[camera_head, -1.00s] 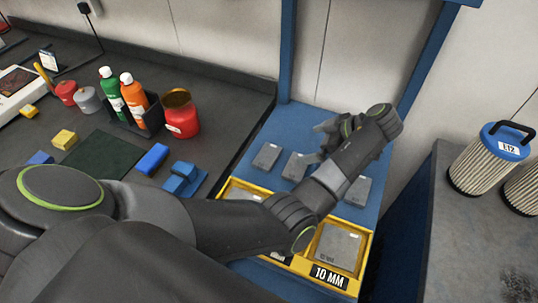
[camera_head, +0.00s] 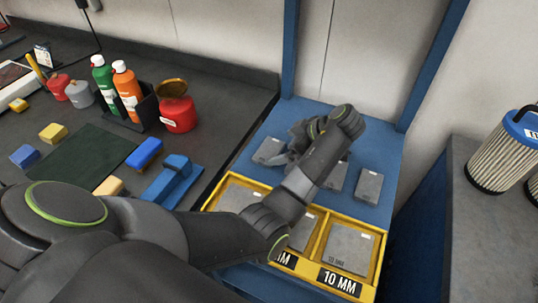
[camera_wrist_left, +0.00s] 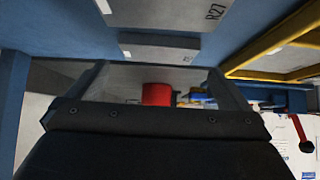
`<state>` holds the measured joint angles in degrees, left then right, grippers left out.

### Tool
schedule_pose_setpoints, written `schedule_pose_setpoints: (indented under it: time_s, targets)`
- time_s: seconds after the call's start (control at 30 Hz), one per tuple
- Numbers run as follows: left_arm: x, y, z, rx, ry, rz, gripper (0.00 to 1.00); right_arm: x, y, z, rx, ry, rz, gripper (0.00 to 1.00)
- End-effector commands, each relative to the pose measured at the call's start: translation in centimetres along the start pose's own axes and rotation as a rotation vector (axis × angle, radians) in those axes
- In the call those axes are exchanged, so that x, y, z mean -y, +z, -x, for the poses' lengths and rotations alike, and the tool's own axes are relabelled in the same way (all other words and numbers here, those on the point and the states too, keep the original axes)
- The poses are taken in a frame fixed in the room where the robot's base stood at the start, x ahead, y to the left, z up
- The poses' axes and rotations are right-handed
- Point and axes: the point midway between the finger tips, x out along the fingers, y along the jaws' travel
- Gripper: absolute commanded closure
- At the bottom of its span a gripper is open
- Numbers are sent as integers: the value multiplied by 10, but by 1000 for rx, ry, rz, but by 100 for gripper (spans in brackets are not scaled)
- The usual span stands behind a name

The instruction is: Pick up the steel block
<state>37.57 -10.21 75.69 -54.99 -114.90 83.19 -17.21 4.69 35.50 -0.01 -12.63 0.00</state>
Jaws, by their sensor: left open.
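Several grey steel blocks lie in a row on the blue shelf; one is at the left end (camera_head: 268,150), one lies right of my wrist (camera_head: 337,176), and one is at the right end (camera_head: 368,185). My left gripper (camera_head: 298,137) is open and empty over the left part of the row, just right of the left-end block. My arm and gripper hide part of the row there. In the left wrist view, a block marked R27 (camera_wrist_left: 180,12) and another grey block (camera_wrist_left: 158,52) show ahead of the open jaws (camera_wrist_left: 155,85). Which block is meant, I cannot tell.
A yellow tray (camera_head: 370,263) labelled 10 MM holds grey plates at the shelf's front. Blue posts (camera_head: 432,65) rise behind. The dark bench (camera_head: 228,103) at left carries bottles, a red can (camera_head: 178,114) and small blocks. A ribbed filter (camera_head: 500,155) stands right.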

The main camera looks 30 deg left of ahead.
Motion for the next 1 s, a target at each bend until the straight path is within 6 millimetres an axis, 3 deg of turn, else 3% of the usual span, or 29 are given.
schedule_pose_setpoints:
  time_s: [0.33, 0.63, 1.0]
  targets:
    - [-2, -2, -44, -2, -2, -1, 0, 0, -3, 20, -2, -2, -1, 64]
    - [-2, 0, -51, 1, -1, 0, 0, 1, -3, 19, -2, -4, -1, 64]
    - [-2, 0, -50, 0, -1, 0, 47, 1, -3, 19, -2, -3, -1, 64]
